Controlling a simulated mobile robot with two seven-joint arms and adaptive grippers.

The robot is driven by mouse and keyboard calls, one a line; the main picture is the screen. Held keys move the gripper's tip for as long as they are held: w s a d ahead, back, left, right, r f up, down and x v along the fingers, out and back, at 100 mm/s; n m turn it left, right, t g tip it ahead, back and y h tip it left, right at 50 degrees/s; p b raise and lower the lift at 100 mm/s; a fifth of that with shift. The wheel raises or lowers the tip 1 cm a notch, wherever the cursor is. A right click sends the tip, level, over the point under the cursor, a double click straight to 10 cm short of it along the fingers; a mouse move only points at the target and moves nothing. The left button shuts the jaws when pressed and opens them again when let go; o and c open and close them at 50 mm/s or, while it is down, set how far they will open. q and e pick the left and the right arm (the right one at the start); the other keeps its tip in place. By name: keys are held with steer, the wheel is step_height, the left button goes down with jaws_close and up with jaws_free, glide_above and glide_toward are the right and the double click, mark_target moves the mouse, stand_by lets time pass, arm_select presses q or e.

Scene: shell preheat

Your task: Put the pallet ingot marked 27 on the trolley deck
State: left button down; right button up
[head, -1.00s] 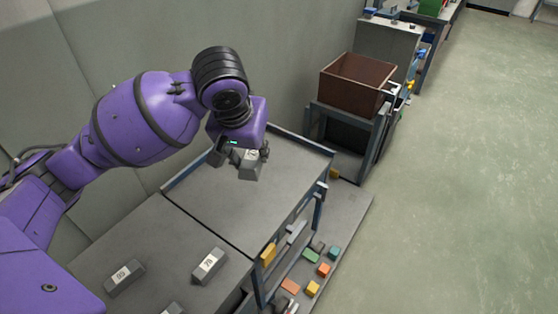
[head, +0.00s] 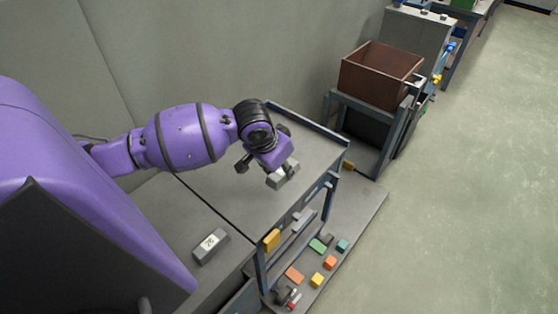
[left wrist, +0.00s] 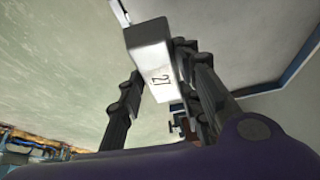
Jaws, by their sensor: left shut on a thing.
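My left gripper (head: 266,167) is shut on a grey ingot (head: 284,174). In the left wrist view the ingot (left wrist: 153,50) sits between the two dark fingers, and its pale face reads 27. In the head view the ingot is over the right part of the trolley deck (head: 240,200), a grey top with blue edging, close to its right edge. I cannot tell how big the gap beneath it is. Another ingot (head: 210,246) with a pale label lies on the grey surface left of the deck. My right gripper is not in view.
Small coloured blocks, such as an orange one (head: 294,275) and a green one (head: 317,246), lie on a low shelf beside the deck. A yellow piece (head: 272,240) is at the deck's near right edge. A brown open bin (head: 378,76) stands beyond. The deck's middle is clear.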

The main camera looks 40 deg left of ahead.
arm_select(q)
steer(key=w+a+f, duration=0.1)
steer(key=w+f, duration=0.1)
steer(key=w+a+f+b, duration=0.1)
steer(key=w+a+f, duration=0.1)
steer(key=w, duration=0.1)
steer(key=w+a+f, duration=0.1)
steer(key=w+f, duration=0.2)
steer(key=shift+a+f, duration=0.1)
steer(key=shift+a, duration=0.15)
steer(key=shift+w+f, duration=0.15)
steer(key=shift+w+a+f, duration=0.15)
steer(key=shift+w+a+f+b, duration=0.15)
steer(key=shift+f+b, duration=0.25)
steer(key=shift+f, duration=1.3)
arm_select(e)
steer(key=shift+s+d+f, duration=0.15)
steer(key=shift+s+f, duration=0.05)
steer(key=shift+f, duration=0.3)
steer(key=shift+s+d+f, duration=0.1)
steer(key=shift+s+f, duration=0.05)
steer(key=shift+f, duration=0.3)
